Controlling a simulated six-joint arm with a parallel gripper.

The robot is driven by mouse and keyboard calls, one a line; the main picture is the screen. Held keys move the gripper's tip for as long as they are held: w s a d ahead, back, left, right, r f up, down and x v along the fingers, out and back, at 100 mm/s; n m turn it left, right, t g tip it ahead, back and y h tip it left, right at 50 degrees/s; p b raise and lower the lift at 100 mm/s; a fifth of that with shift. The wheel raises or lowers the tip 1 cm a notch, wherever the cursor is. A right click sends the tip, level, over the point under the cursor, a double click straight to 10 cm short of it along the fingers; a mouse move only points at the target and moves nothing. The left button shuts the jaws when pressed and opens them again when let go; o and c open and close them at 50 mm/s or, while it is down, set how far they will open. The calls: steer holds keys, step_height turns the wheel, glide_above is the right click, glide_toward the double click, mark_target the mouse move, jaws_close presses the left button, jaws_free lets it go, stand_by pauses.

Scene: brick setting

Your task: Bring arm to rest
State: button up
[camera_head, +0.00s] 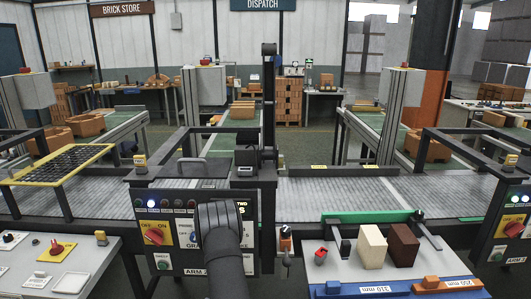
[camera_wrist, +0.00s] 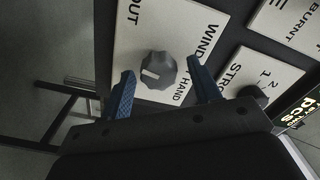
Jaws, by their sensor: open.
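My gripper (camera_wrist: 161,68) shows in the wrist view with its two blue fingers spread apart. A dark round knob (camera_wrist: 158,70) with a pale pointer mark, on a white plate reading "OUT" and "WIND ... HAND", appears between the fingertips. The fingers show clear gaps to it on both sides; I cannot tell how far the tips are from the plate. In the head view my dark arm stands in front of the control panel (camera_head: 185,232), and the fingers are hidden.
A second knob (camera_wrist: 253,95) marked 1 and 2 sits beside the first. The conveyor (camera_head: 345,190) runs behind the panel. A cream block (camera_head: 373,247) and a brown block (camera_head: 403,245) stand on the right bench.

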steer(key=n, duration=1.2)
steer(key=shift+a+r, duration=0.1)
steer(key=shift+a, duration=0.05)
stand_by(1.1)
steer(key=s, duration=1.7)
steer(key=w, duration=1.7)
steer(key=shift+f+n, duration=0.3)
steer(key=shift+n, duration=0.1)
steer(key=c, duration=1)
